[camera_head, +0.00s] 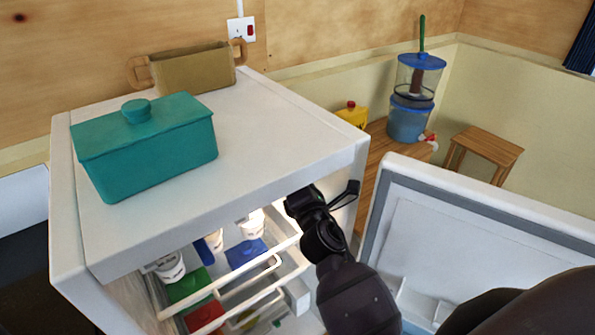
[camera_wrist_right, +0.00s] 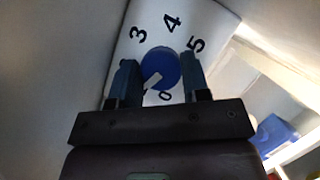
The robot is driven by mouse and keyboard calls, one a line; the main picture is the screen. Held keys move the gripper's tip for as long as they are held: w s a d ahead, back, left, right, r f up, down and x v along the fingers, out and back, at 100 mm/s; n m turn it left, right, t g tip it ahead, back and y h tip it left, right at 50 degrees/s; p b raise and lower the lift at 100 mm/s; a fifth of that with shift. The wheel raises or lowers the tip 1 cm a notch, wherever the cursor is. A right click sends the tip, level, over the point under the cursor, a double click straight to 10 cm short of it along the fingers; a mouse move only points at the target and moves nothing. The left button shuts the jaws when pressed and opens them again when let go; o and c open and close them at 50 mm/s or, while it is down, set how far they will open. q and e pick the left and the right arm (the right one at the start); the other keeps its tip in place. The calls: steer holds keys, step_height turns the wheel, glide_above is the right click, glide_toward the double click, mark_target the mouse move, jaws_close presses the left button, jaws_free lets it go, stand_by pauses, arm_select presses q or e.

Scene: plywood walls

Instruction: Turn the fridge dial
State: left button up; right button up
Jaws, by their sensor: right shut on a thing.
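The fridge (camera_head: 250,150) stands with its door (camera_head: 480,225) swung open to the right. My right gripper (camera_head: 298,203) reaches in under the top at the right inner side; its fingertips are hard to make out in the head view. In the right wrist view, the round blue dial (camera_wrist_right: 161,66) sits on a white panel (camera_wrist_right: 205,22) marked 3, 4, 5 and 0. My right gripper (camera_wrist_right: 158,76) is shut on the dial, one finger at each side. The dial's white pointer (camera_wrist_right: 152,81) points to the lower left. Other marks are hidden. My left gripper is not in view.
A teal lidded box (camera_head: 150,150) and a tan container with wooden handles (camera_head: 193,70) stand on the fridge. White racks (camera_head: 245,290) with pots and packs lie inside, below my gripper. A wooden table (camera_head: 385,150) with a blue-lidded dispenser (camera_head: 412,95) and a stool (camera_head: 485,147) stand behind.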

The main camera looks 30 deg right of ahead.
steer(key=shift+m+g+h, duration=0.15)
steer(key=shift+m+g, duration=0.55)
steer(key=shift+m, duration=1.15)
steer(key=shift+m+g+h, duration=0.15)
steer(key=shift+m+g, duration=0.55)
steer(key=shift+m, duration=1.15)
steer(key=o, duration=0.9)
steer(key=b+v, duration=0.1)
steer(key=v, duration=0.9)
steer(key=shift+s+r, duration=0.15)
steer(key=shift+s, duration=0.25)
